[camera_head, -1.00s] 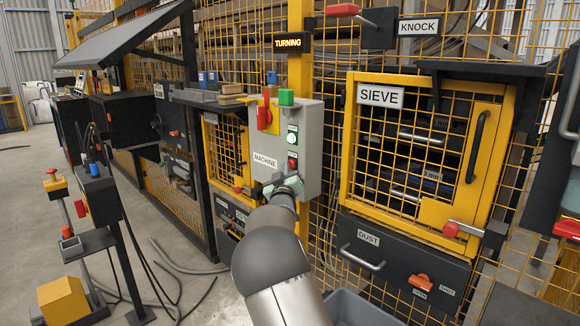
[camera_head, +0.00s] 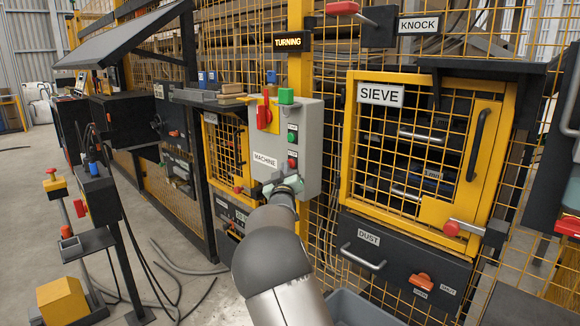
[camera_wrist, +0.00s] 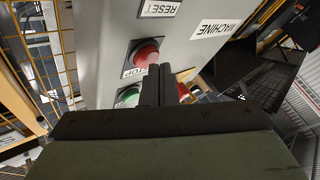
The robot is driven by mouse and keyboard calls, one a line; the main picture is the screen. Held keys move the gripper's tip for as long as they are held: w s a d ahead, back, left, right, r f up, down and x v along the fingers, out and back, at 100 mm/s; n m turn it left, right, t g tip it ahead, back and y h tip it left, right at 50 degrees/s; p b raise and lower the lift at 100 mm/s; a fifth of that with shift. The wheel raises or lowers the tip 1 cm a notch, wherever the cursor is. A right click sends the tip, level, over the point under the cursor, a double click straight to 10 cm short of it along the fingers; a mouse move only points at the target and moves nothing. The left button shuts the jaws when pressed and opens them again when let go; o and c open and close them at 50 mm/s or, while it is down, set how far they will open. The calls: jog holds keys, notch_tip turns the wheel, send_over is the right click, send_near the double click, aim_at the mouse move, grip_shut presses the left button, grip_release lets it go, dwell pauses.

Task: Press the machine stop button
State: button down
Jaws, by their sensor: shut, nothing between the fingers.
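The grey machine box (camera_head: 303,150) hangs on the yellow post, labelled MACHINE. My gripper (camera_head: 287,180) is shut and empty, just below the red button in the head view. In the wrist view its fingertips (camera_wrist: 160,70) overlap the red button's edge; I cannot tell whether they touch.
The TURNING sign (camera_head: 287,43) is lit above. The sieve door (camera_head: 350,160) stands to the right.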

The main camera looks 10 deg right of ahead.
jog(key=shift+s+a, duration=0.2)
jog(key=shift+a, duration=0.2)
jog(key=shift+a, duration=0.1)
jog(key=s+a, duration=0.1)
jog(key=a+b, duration=0.1)
jog(key=s+a, duration=0.1)
jog(key=a, duration=0.1)
jog(key=shift+s+b, duration=0.35)
dwell(0.4)
